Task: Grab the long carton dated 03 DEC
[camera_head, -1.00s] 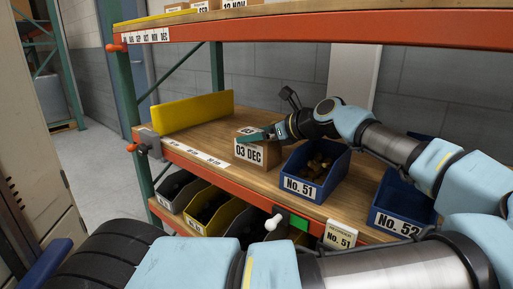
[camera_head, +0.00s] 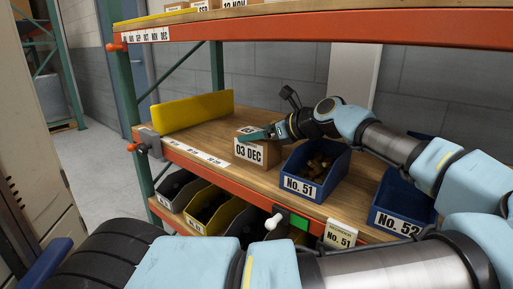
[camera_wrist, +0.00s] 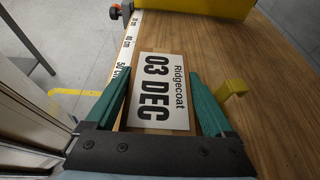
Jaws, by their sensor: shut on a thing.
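The carton (camera_head: 272,154) marked "03 DEC" sits on the wooden middle shelf, left of the blue bin No. 51. Its white label faces the shelf's front edge in the head view. My gripper (camera_head: 256,135) is at the top of the carton, shut on it. In the wrist view the green fingers of my gripper (camera_wrist: 157,85) stand on either side of the carton (camera_wrist: 160,92), whose label reads "Ridgecoat 03 DEC". The carton's far side is hidden. I cannot tell any gap between the carton and the shelf.
A yellow panel (camera_head: 196,111) stands on the shelf at the left. Blue bin No. 51 (camera_head: 303,187) is close on the carton's right, with blue bin No. 52 (camera_head: 398,222) further right. An upper shelf (camera_head: 300,27) runs overhead. Several bins stand below.

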